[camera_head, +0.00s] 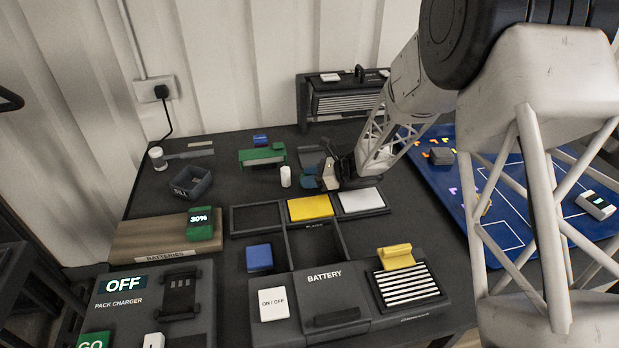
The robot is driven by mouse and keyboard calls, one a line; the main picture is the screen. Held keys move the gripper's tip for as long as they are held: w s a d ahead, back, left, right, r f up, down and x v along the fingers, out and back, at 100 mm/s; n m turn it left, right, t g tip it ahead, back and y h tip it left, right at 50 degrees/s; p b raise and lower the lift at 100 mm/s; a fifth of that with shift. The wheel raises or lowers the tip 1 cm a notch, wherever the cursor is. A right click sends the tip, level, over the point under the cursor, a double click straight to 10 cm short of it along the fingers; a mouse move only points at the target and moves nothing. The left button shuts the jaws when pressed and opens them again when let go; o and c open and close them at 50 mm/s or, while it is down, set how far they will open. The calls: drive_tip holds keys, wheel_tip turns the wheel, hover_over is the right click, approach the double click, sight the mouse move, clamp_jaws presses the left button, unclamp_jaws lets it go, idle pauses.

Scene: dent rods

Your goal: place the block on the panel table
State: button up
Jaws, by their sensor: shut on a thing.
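My gripper (322,176) is over the middle of the dark table (210,258), behind the yellow panel (310,207). It is shut on a small dark blue piece (309,182) that shows at the jaws' left side. The piece is small and partly hidden by the jaws, so its full shape and whether it touches the table cannot be told. Which of these the task calls the block is not clear from this view.
Framed slots (256,217) hold the yellow panel and a white panel (361,200); other slots are empty. A white cylinder (285,176) stands close left of my gripper. A battery unit (325,302) and pack charger (145,305) fill the front. A blue mat (512,218) lies right.

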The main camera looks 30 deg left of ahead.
drive_tip(key=shift+f, duration=0.1)
drive_tip(key=o, duration=0.9)
drive_tip(key=v, duration=1.2)
drive_tip(key=shift+w, duration=0.1)
idle(0.4)
